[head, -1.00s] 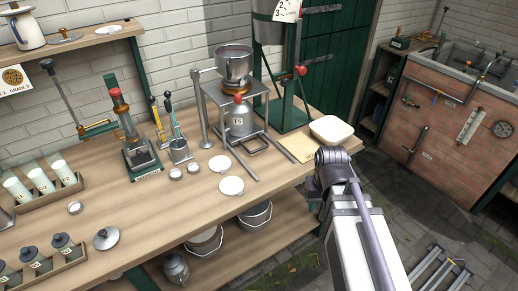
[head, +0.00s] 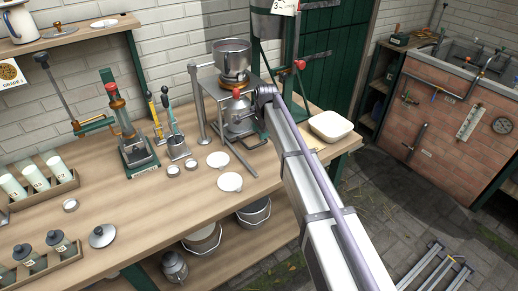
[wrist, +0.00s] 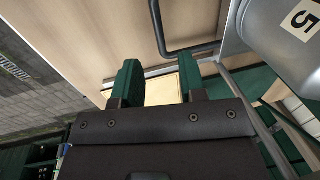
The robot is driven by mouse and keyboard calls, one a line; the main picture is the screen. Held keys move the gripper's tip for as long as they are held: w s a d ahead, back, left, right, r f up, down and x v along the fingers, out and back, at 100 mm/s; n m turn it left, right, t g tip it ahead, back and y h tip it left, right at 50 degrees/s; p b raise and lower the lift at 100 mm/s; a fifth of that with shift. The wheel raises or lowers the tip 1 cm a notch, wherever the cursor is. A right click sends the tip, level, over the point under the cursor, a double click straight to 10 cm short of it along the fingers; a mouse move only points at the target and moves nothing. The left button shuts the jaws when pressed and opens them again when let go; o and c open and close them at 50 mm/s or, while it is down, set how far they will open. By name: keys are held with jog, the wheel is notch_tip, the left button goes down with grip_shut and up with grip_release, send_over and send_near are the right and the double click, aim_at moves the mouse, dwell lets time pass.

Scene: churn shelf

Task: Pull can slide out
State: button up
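A grey metal can (head: 238,122) stands in the metal stand on the bench, partly hidden by my arm. In the wrist view the can (wrist: 287,32), with a number label, fills the upper right. A dark bent bar, apparently the can slide's handle (wrist: 190,50), lies low over the bench in the wrist view, just past the right fingertip. My gripper (wrist: 158,72) is open and empty, with two green fingers apart. I cannot tell whether a finger touches the bar. In the head view the fingers are hidden behind my wrist.
A separator bowl (head: 232,62) tops the stand. A cream tray (head: 330,126) sits at the bench's right end, with a yellowish sheet (wrist: 163,90) also on the bench. White discs (head: 230,182) lie left of the stand. The floor in front is clear near the bench.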

aim_at(259, 145)
jog(key=f+b, duration=0.1)
jog(key=f, duration=0.1)
jog(key=f+b, duration=0.2)
jog(key=w+f+b, duration=0.1)
jog(key=f, duration=0.1)
jog(key=shift+a+f+b, duration=0.3)
jog(key=shift+b, duration=0.1)
jog(key=shift+r, duration=0.15)
jog(key=shift+c, duration=0.2)
grip_shut()
